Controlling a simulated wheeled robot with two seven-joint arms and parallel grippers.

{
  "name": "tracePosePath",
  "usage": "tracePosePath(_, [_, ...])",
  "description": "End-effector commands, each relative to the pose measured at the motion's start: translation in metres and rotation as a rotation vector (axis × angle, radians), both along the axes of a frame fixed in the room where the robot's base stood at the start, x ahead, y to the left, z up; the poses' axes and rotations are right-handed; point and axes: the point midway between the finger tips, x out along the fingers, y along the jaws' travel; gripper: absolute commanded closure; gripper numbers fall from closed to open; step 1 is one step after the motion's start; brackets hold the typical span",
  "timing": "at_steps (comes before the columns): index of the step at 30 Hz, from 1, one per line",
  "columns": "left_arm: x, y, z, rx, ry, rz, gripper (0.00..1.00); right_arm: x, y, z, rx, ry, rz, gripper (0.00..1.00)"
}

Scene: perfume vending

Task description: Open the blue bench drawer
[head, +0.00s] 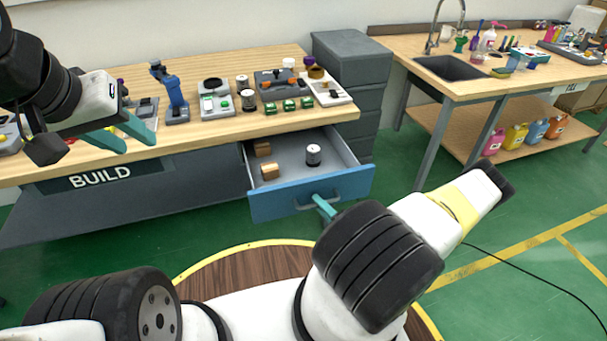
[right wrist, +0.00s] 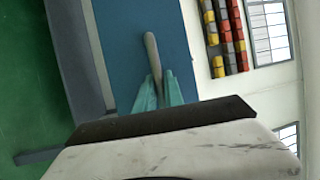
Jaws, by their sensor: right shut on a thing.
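The blue bench drawer (head: 268,206) stands pulled out from under the bench in the head view. Inside it are two small brown blocks (head: 269,171) and a dark cylinder with a white top (head: 313,155). My right gripper (head: 322,207) is at the drawer's front, shut on its grey handle (right wrist: 152,52). In the right wrist view its teal fingers (right wrist: 158,90) close around the handle, with the blue front behind. My left gripper (head: 128,138) hangs over the bench's left part; its teal fingers are apart, and it holds nothing that I can see.
The bench top (head: 215,133) carries several tools, fixtures and green parts. A grey drawer cabinet (head: 350,58) stands at the bench's right end. A second table with a sink (head: 452,68) is at the right. Green floor lies clear before the drawer's right side.

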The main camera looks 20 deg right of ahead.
Motion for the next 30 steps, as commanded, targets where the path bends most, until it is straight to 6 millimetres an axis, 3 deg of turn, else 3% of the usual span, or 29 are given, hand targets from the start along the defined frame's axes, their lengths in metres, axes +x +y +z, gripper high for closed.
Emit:
tracePosePath(13, [0.000, 0.000, 0.000, 0.000, 0.000, 0.000, 0.64, -0.004, 0.000, -0.001, -0.002, 0.003, 0.003, 1.00])
tracePosePath(14, [0.000, 0.000, 0.000, 0.000, 0.000, 0.000, 0.64, -0.004, 0.000, -0.001, -0.002, 0.003, 0.003, 0.83])
tracePosePath(17, [0.000, 0.000, 0.000, 0.000, 0.000, 0.000, 0.64, -0.004, 0.000, -0.001, -0.002, 0.003, 0.003, 0.66])
tracePosePath(26, [0.000, 0.000, 0.000, 0.000, 0.000, 0.000, 0.64, -0.004, 0.000, -0.001, -0.001, 0.001, 0.001, 0.66])
tracePosePath(30, [0.000, 0.000, 0.000, 0.000, 0.000, 0.000, 0.64, -0.014, -0.005, -0.003, -0.001, 0.000, 0.000, 0.66])
